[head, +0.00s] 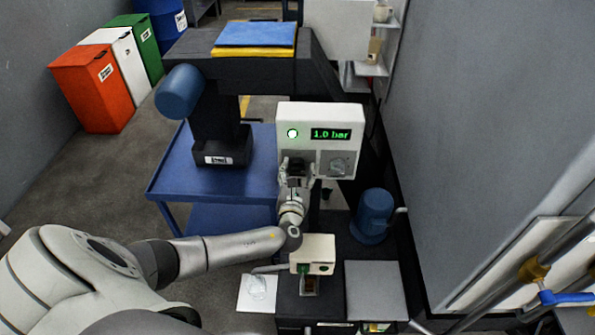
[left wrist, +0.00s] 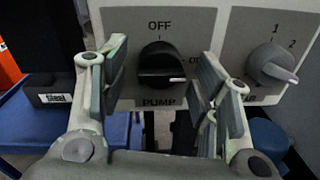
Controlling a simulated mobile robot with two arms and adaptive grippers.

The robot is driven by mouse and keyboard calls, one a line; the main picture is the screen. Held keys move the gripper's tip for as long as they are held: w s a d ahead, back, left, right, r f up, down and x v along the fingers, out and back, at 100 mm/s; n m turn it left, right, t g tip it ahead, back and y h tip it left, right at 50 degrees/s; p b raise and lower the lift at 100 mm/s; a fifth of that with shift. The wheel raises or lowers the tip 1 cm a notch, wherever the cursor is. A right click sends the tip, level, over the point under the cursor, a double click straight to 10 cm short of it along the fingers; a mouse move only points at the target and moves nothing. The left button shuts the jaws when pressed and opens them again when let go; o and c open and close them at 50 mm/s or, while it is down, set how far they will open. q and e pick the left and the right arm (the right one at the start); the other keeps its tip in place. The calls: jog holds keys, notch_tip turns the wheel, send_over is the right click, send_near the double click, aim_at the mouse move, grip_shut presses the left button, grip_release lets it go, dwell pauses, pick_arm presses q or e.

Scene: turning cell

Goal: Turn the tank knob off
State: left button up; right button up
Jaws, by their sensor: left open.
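A white control panel (head: 291,114) shows a lit green lamp and a green "1.0 bar" display. In the left wrist view, a black knob (left wrist: 162,66) sits between "OFF" above and "ON" at right, over the label "PUMP". Its pale line lies nearly level, toward "ON". A grey knob (left wrist: 272,63) with marks "1" and "2" is to its right, pointing down right; its label is partly hidden. No label reading "tank" is legible. My left gripper (head: 297,172) is open, its fingers on either side of the black pump knob, with gaps showing. My right gripper is not in view.
A blue cart (head: 170,178) stands left of the panel, with a dark unit labelled "Steel" (left wrist: 55,98). A blue cylinder (head: 373,215) stands below right of the panel. A white box (head: 318,243) is below my left gripper. A grey wall (head: 490,110) bounds the right.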

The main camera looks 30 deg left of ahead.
pick_arm(q)
jog(key=shift+c, duration=0.4)
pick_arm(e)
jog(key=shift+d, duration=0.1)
pick_arm(q)
jog(key=c, duration=0.9)
jog(key=shift+c, duration=0.2)
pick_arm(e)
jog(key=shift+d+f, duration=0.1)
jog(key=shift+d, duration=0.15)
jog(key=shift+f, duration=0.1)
pick_arm(q)
jog(key=n+b, duration=0.2)
jog(key=shift+f+b, duration=0.25)
jog(key=shift+b, duration=0.1)
jog(key=n+b, duration=1)
jog(key=n, duration=0.1)
jog(key=shift+d+f+n+y+b, duration=0.1)
jog(key=shift+f+n+y+b, duration=0.05)
jog(key=shift+n+y+b, duration=0.2)
jog(key=n+b, duration=0.4)
jog(key=shift+r+n+y, duration=0.2)
jog(key=shift+n+y, duration=0.05)
jog(key=shift+n, duration=0.1)
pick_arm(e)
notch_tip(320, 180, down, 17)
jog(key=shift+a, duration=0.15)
